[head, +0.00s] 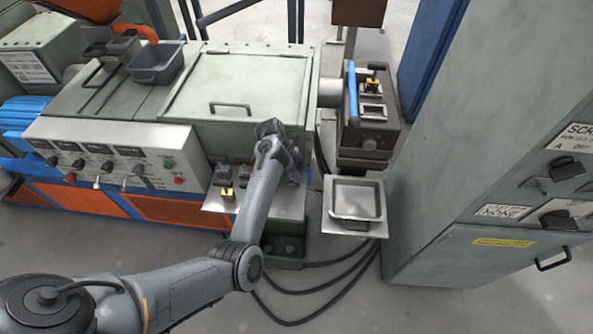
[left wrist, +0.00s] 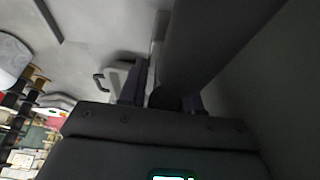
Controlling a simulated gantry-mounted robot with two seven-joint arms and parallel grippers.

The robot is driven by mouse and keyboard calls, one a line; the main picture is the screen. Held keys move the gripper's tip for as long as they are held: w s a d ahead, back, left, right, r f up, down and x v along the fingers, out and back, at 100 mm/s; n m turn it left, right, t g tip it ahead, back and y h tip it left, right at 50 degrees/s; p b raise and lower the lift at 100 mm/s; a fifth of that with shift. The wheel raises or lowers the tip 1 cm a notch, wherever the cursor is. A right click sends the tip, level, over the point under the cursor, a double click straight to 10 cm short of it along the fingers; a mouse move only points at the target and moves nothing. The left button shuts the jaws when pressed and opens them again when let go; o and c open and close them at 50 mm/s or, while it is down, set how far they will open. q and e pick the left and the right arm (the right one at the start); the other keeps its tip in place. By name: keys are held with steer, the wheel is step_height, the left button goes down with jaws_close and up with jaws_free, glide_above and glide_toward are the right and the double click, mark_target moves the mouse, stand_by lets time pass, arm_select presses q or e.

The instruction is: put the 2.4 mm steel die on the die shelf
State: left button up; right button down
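My left arm reaches in from the lower left in the head view, and its wrist stands over a pale metal shelf (head: 287,205) on the machine's front. The left gripper (head: 294,176) is mostly hidden behind the wrist. In the left wrist view two bluish finger parts show, with a dark bar across them, so I cannot tell whether it is open or holds anything. A small yellow and dark piece (head: 228,194) stands at the shelf's left end, with small dark pieces behind it. I cannot read any die size or tell which piece is the 2.4 mm steel die. My right gripper is out of view.
A metal tray (head: 332,226) with a shallow dish (head: 357,213) stands right of the shelf. Above it is a dark box (head: 388,142) with a yellow piece (head: 372,84) on top. A tall grey cabinet (head: 432,262) bounds the right. Cables (head: 335,293) cross the floor.

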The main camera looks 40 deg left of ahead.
arm_select(q)
steer(key=o, duration=0.4)
steer(key=shift+r, duration=0.15)
steer(key=p+v, duration=0.3)
steer(key=v, duration=0.9)
